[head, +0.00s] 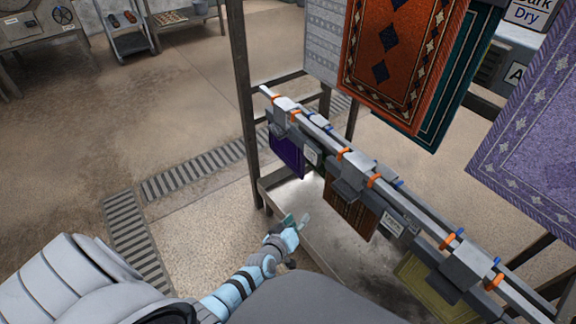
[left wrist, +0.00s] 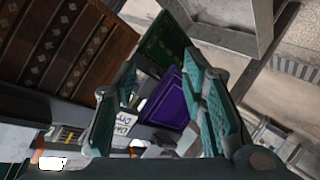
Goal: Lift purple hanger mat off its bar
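The purple hanger mat (head: 287,155) hangs from a grey clamp hanger at the far end of the metal bar (head: 330,135). It also shows in the left wrist view (left wrist: 174,101), between my fingers in the picture but beyond them. My left gripper (head: 297,219) is open and empty, below the bar and on the near side, apart from the mat. Its two teal fingers stand apart in the left wrist view (left wrist: 162,75). My right gripper is not in view.
A brown patterned mat (head: 350,205) and an olive mat (head: 424,283) hang nearer on the same bar. A green mat (left wrist: 165,45) shows beside the purple one in the left wrist view. Large rugs, orange (head: 395,50) and lilac (head: 530,140), hang behind.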

